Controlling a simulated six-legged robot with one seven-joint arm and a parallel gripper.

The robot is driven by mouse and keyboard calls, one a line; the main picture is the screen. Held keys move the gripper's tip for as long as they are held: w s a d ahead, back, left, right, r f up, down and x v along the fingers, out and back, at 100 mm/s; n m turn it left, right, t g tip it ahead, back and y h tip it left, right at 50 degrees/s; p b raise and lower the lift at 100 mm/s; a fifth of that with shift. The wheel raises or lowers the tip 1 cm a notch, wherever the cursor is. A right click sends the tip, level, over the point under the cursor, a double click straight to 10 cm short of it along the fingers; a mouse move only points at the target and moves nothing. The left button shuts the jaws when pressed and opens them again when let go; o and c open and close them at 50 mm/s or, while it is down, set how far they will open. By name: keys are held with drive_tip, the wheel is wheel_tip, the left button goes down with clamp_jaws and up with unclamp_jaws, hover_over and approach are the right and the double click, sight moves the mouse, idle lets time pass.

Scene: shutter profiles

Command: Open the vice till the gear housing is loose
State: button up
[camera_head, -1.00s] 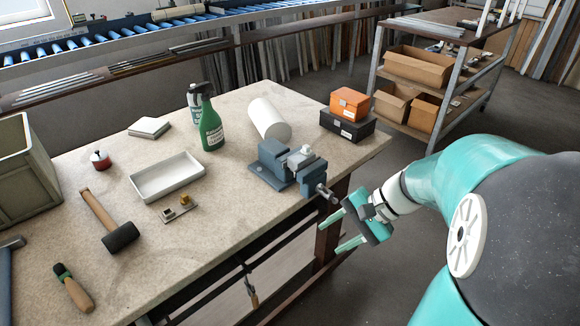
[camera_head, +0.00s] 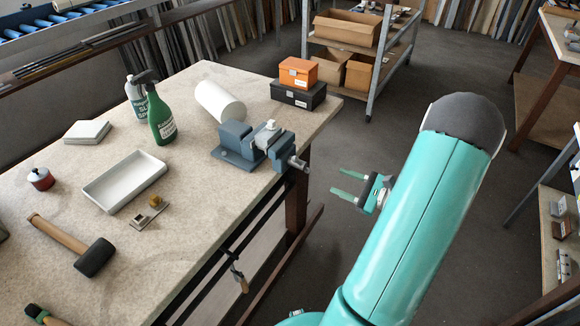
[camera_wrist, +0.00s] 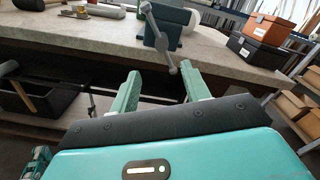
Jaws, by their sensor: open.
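The blue-grey vice (camera_head: 232,143) is mounted at the right edge of the bench (camera_head: 215,260), and it also shows in the wrist view (camera_wrist: 173,22). A pale part, likely the gear housing (camera_head: 268,131), sits between its jaws. The vice's screw end and handle (camera_head: 297,163) stick out past the bench edge; in the wrist view the handle bar (camera_wrist: 158,38) slants down across the jaw front. My gripper (camera_head: 338,183) is open and empty, off the bench edge, to the right of and below the handle. Its fingers (camera_wrist: 160,82) point toward the vice, apart from it.
A white tray (camera_head: 125,181) and mallet (camera_head: 72,246) lie left. Open floor is right of the bench.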

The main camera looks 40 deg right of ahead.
sight(303, 165)
drive_tip(key=x, duration=1.3)
drive_tip(key=shift+w+d, duration=0.1)
drive_tip(key=shift+w, duration=0.25)
clamp_jaws()
